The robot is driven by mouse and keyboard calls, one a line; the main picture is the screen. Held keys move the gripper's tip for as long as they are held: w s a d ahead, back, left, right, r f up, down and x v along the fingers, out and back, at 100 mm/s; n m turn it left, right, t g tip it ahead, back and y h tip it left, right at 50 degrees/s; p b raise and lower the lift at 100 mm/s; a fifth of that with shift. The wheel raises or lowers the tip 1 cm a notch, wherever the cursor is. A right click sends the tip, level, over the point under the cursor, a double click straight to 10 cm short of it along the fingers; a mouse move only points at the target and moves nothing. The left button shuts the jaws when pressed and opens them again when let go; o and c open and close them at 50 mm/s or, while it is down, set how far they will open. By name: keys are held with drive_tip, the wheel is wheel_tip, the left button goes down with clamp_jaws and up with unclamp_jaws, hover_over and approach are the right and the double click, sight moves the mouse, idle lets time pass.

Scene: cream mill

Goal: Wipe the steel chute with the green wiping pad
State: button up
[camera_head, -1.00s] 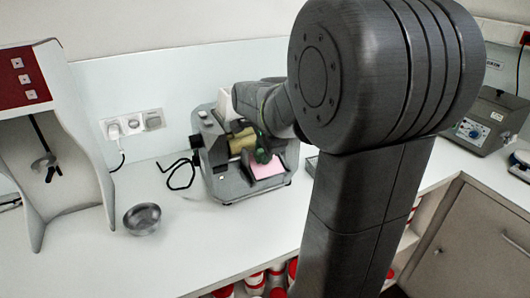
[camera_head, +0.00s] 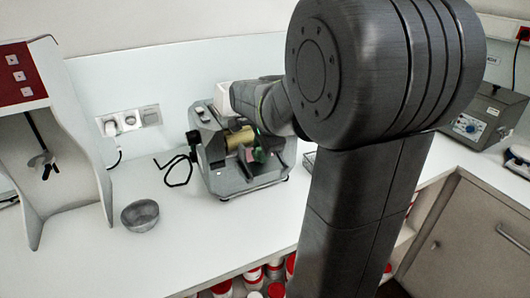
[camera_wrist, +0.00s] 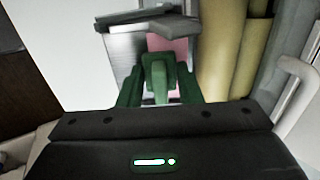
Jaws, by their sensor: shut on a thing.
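The mill (camera_head: 225,182) is a grey bench machine with a tan roller (camera_head: 240,137); tan rollers also show in the wrist view (camera_wrist: 220,50). My gripper (camera_wrist: 157,78) is shut on the green wiping pad (camera_wrist: 157,66), which shows as a green block between its fingers. The steel chute (camera_wrist: 122,45) lies just beyond the pad, with a pink patch (camera_wrist: 181,50) beside it. I cannot tell whether the pad touches the chute. In the head view my gripper (camera_head: 258,155) is at the mill's front, small and dark, and my arm hides part of the machine.
A metal bowl (camera_head: 140,216) stands on the white bench (camera_head: 190,245) left of the mill. A white stand with a red panel (camera_head: 18,72) is at far left. Sockets (camera_head: 128,120) and a black cable (camera_head: 178,172) are behind. A grey device (camera_head: 485,118) stands at right.

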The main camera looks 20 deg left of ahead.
sight(264, 167)
drive_tip(key=shift+w+a+r, duration=0.2)
drive_tip(key=shift+w+a, duration=0.05)
drive_tip(key=shift+a, duration=0.05)
drive_tip(key=shift+s+d+f+b, duration=0.55)
drive_tip(key=shift+s+d, duration=0.15)
drive_tip(key=shift+d, duration=0.1)
drive_tip(key=shift+s+d+f+b, duration=0.4)
drive_tip(key=shift+s+d+f, duration=0.1)
drive_tip(key=shift+s+d, duration=0.2)
wheel_tip(264, 167, up, 8)
drive_tip(key=d+p, duration=0.1)
drive_tip(key=p, duration=0.5)
drive_tip(key=shift+s, duration=0.3)
drive_tip(key=shift+f, duration=0.1)
